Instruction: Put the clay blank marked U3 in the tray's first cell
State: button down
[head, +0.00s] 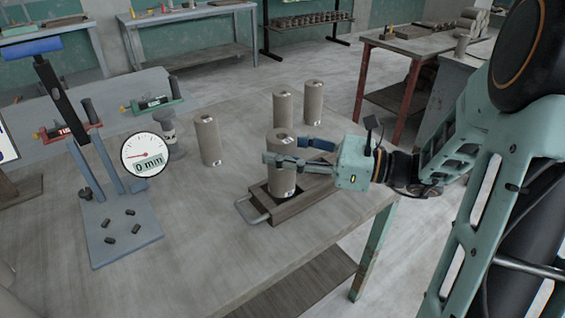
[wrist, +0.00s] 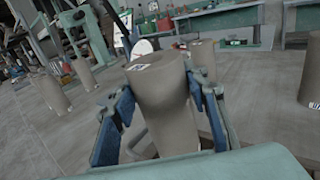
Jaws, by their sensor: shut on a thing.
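My gripper (head: 300,153) is shut on a grey-brown clay blank (head: 281,180), gripping it near its upper part. The blank stands about upright, its foot at the dark cell at the handle end of the wooden tray (head: 318,199). I cannot tell whether it rests on the cell floor. In the wrist view the held blank (wrist: 160,105) is between the two blue finger pads (wrist: 162,108). A small white label shows on its top and another low on its side; both are too small to read. The tray's far part is partly hidden by my gripper.
Other blanks stand on the table: one to the left (head: 208,142) and two behind (head: 283,107), (head: 313,100). A dial gauge (head: 145,155) reading 0 mm, and a lever stand (head: 122,235) are at left. The table's right edge is close to the tray. The front-left tabletop is clear.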

jog(key=shift+w+f+b, duration=0.15)
jog(key=shift+f+b, duration=0.65)
jog(key=shift+f, duration=0.1)
jog(key=shift+w+f+b, duration=0.1)
jog(key=shift+f+b, duration=0.65)
jog(key=shift+f, duration=0.1)
jog(key=shift+f, duration=0.15)
jog(key=c, duration=1.1)
grip_release()
jog(key=shift+c, duration=0.2)
jog(key=shift+d, duration=0.2)
jog(key=p+v, duration=0.2)
jog(key=v, duration=0.9)
jog(key=shift+s+d, duration=0.2)
jog(key=shift+d, duration=0.05)
